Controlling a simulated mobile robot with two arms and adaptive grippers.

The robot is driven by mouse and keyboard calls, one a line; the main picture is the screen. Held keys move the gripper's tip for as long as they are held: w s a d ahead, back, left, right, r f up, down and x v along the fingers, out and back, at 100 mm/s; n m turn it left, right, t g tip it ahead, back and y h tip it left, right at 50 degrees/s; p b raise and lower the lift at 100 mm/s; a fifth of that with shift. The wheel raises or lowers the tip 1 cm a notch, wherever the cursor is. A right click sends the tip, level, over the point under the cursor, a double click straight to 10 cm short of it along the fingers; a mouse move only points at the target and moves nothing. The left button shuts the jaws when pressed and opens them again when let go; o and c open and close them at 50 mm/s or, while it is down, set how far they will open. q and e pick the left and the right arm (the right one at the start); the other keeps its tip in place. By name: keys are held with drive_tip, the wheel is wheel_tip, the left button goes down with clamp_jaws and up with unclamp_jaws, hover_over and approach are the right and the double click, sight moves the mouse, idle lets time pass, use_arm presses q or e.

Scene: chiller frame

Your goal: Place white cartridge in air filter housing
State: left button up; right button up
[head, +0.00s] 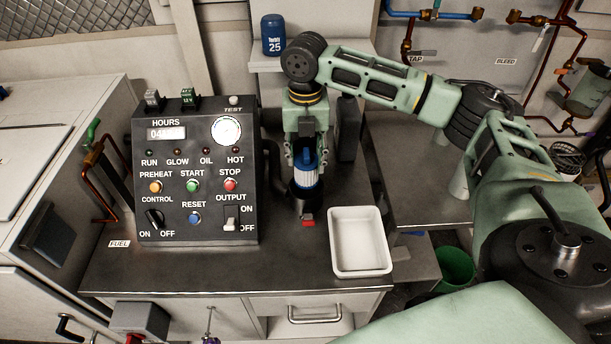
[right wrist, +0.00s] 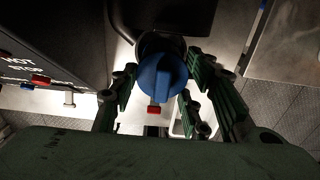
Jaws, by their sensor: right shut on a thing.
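The white cartridge (head: 305,174), pleated white with a blue top, is upright between the fingers of my right gripper (head: 306,162). The gripper points down and is shut on it. In the right wrist view the cartridge's blue cap (right wrist: 162,75) fills the space between the fingers. The black air filter housing (head: 304,200) stands on the bench directly below, with a red latch (head: 308,221) at its front. The cartridge's lower end is at the housing's mouth; I cannot tell how far inside it is. My left gripper is not in view.
A control panel box (head: 196,180) stands close on the left of the housing. A white tray (head: 360,268), empty, lies to the right near the bench's front edge. A dark blue can (head: 273,35) stands on the shelf behind. A black hose runs behind the housing.

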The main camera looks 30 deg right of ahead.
sight(305, 175)
wheel_tip(305, 175, down, 8)
drive_tip(key=shift+f+p, duration=0.1)
drive_tip(key=shift+p, duration=0.6)
drive_tip(key=o, duration=1.4)
drive_tip(key=shift+f, duration=0.15)
drive_tip(key=shift+c, duration=0.2)
drive_tip(key=shift+r, duration=0.6)
wheel_tip(305, 175, up, 11)
drive_tip(key=b, duration=0.2)
drive_tip(key=shift+r+b, duration=0.1)
drive_tip(key=shift+b, duration=0.3)
drive_tip(key=shift+a, duration=0.1)
